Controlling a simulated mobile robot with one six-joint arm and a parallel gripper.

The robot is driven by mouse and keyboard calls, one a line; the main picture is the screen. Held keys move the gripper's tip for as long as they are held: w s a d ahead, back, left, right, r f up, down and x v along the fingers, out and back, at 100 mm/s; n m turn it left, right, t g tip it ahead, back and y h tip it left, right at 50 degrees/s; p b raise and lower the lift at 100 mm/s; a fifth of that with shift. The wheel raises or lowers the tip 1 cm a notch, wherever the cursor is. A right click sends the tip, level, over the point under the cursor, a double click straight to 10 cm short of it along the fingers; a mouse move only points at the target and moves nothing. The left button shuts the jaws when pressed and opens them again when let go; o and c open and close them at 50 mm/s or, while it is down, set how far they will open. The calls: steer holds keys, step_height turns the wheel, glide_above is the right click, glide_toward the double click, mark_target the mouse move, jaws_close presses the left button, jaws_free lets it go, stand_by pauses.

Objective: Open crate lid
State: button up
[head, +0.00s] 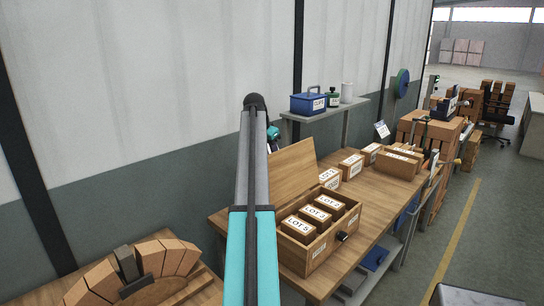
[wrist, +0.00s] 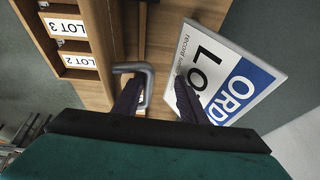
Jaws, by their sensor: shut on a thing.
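The wooden crate (head: 312,262) stands on the workbench with its lid (head: 292,172) raised up at the back, leaning, so the inside shows. Labelled LOT bricks (head: 314,213) sit in its compartments. In the wrist view the crate (wrist: 87,47) is at the upper left, with LOT labels showing. My gripper (wrist: 157,86) is at a grey loop handle (wrist: 131,67) and is shut on it; one dark finger passes through the loop. In the head view my arm covers part of the lid's left side, and the fingers and handle are hidden.
A sign board (wrist: 235,72) lies close to the right finger in the wrist view. A shelf (head: 325,112) with a blue box (head: 309,103) is behind the crate. Several loose bricks (head: 351,165) lie along the workbench (head: 376,205). A brick arch (head: 150,262) is at lower left.

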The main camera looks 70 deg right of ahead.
steer(key=p+v, duration=0.3)
steer(key=v, duration=0.5)
steer(key=shift+p, duration=0.4)
